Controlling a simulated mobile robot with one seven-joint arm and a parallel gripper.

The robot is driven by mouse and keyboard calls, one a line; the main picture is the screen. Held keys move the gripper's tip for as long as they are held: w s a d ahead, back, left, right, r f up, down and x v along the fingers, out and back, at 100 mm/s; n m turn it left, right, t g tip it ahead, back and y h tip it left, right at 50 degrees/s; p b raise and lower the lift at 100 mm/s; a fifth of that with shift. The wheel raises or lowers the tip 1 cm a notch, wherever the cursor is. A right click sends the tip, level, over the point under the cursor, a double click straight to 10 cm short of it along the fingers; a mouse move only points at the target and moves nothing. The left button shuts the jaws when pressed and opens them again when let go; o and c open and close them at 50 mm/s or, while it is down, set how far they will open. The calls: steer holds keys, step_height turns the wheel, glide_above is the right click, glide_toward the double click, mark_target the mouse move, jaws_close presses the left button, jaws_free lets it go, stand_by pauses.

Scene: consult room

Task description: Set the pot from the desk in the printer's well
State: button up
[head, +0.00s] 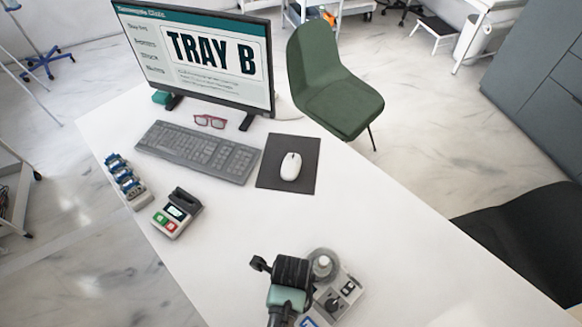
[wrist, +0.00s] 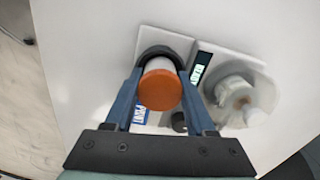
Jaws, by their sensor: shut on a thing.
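The pot (wrist: 160,88) shows in the wrist view as a white body with an orange lid. My gripper (wrist: 160,74) is shut on it, one blue finger on each side. The printer (wrist: 210,62) is a pale unit with a small display, lying under and to the right of the pot. A dark round rim, seemingly its well (wrist: 165,50), shows just past the pot; I cannot tell whether the pot is inside it or above it. In the head view my gripper (head: 291,272) is over the left part of the printer (head: 346,288) and hides the pot.
A clear and grey roll (wrist: 240,97) stands on the printer's right side. On the desk (head: 235,255) are a card terminal (head: 176,213), a blue-topped rack (head: 127,182), a keyboard (head: 198,151), a mouse (head: 291,167) and a monitor reading TRAY B (head: 205,58). The desk's middle is clear.

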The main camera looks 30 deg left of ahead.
steer(key=shift+s+d+f, duration=0.1)
steer(key=shift+s+f, duration=0.3)
steer(key=shift+f, duration=0.45)
steer(key=o, duration=1.3)
steer(key=shift+o, duration=1)
steer(key=shift+a, duration=0.2)
steer(key=r+p, duration=0.2)
steer(key=shift+w+a+r+p, duration=0.1)
steer(key=shift+w+r+p, duration=0.15)
steer(key=shift+p, duration=0.15)
steer(key=shift+w+r+p, duration=0.2)
steer(key=shift+r+p, duration=2.25)
steer(key=shift+p, duration=0.05)
